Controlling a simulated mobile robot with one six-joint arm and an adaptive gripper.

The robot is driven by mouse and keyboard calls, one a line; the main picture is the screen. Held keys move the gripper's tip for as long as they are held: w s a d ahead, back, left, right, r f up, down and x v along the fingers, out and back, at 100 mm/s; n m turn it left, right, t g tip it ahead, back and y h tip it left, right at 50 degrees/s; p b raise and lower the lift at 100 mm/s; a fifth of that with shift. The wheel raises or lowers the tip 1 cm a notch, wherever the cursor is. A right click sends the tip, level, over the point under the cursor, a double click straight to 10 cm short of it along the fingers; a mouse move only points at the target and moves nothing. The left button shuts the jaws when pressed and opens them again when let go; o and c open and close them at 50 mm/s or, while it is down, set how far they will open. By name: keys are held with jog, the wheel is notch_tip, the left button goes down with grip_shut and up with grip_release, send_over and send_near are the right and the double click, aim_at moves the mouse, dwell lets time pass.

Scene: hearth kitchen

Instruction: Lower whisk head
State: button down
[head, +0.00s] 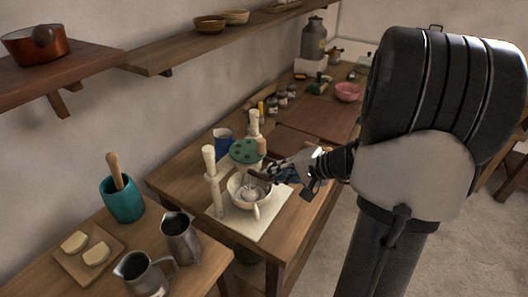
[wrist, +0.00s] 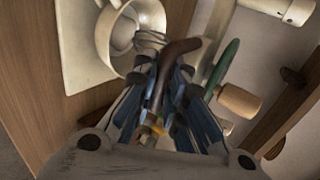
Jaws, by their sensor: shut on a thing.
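A cream hand-cranked mixer stands on a pale base board (head: 268,230), with an upright post (head: 214,192). Its green crank wheel (head: 243,152) carries a wooden knob (head: 262,146), which also shows in the wrist view (wrist: 239,101). A cream bowl (head: 257,210) sits on the board; in the wrist view the bowl (wrist: 151,16) has the wire whisk (wrist: 149,38) at its opening. My gripper (head: 270,173) is beside the mixer on its right. In the wrist view my gripper (wrist: 166,80) is shut on a dark brown curved handle (wrist: 178,48). Whether the whisk touches the bowl's bottom is unclear.
A blue mug (head: 222,138) stands behind the mixer. Two metal jugs (head: 180,238), a teal crock (head: 122,201) and a board with pale pieces (head: 72,262) occupy the near table. Small jars and a pink bowl (head: 347,92) stand farther back. A wall shelf (head: 190,45) runs above.

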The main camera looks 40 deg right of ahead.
jog(key=shift+f, duration=1.95)
jog(key=c, duration=1.5)
grip_release()
jog(key=shift+p+v, duration=1)
jog(key=shift+v, duration=2.5)
